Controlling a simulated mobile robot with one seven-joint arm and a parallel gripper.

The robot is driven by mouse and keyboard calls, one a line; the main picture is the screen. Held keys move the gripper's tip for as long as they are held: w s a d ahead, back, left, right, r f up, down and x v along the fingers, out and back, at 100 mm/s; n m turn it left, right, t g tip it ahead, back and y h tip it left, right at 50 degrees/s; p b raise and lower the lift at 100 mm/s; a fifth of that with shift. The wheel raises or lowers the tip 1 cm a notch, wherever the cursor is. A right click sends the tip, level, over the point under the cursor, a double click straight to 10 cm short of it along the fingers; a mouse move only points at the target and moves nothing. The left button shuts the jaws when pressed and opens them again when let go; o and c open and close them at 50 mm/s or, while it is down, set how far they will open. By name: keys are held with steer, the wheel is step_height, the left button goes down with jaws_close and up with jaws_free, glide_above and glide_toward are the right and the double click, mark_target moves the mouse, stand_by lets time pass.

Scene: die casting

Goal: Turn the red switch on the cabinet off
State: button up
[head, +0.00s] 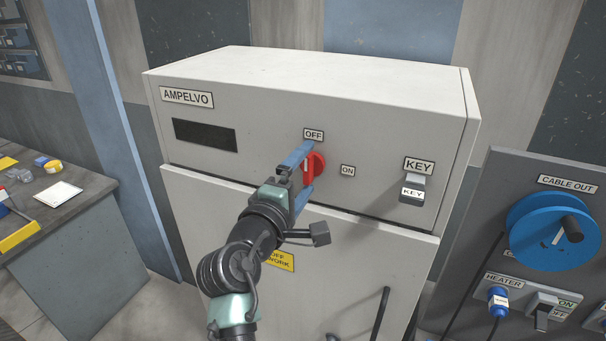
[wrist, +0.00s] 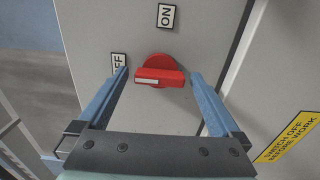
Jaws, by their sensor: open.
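The red switch (head: 318,165) is a round knob with a raised bar on the front of the grey AMPELVO cabinet (head: 260,80). In the head view its bar stands upright, in line with the OFF label (head: 314,134) above it; the ON label (head: 348,170) is to its right. In the wrist view the switch (wrist: 160,72) shows its white mark on the side toward the partly hidden OFF label (wrist: 118,66). My gripper (head: 310,167) is open in front of the switch; in the wrist view its blue fingers (wrist: 160,77) lie on either side of the bar, with visible gaps.
A KEY switch (head: 412,188) sits at the cabinet's right. A yellow warning label (head: 280,261) is below, partly behind my arm. A panel with a blue cable reel (head: 548,232) stands at right, and a workbench (head: 75,215) at left. Free space lies between bench and cabinet.

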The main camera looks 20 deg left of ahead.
steer(key=shift+s, duration=0.1)
steer(key=s+b, duration=0.4)
steer(key=s, duration=0.8)
steer(key=shift+s+a+b, duration=0.25)
steer(key=shift+s+b, duration=0.05)
steer(key=shift+s, duration=0.1)
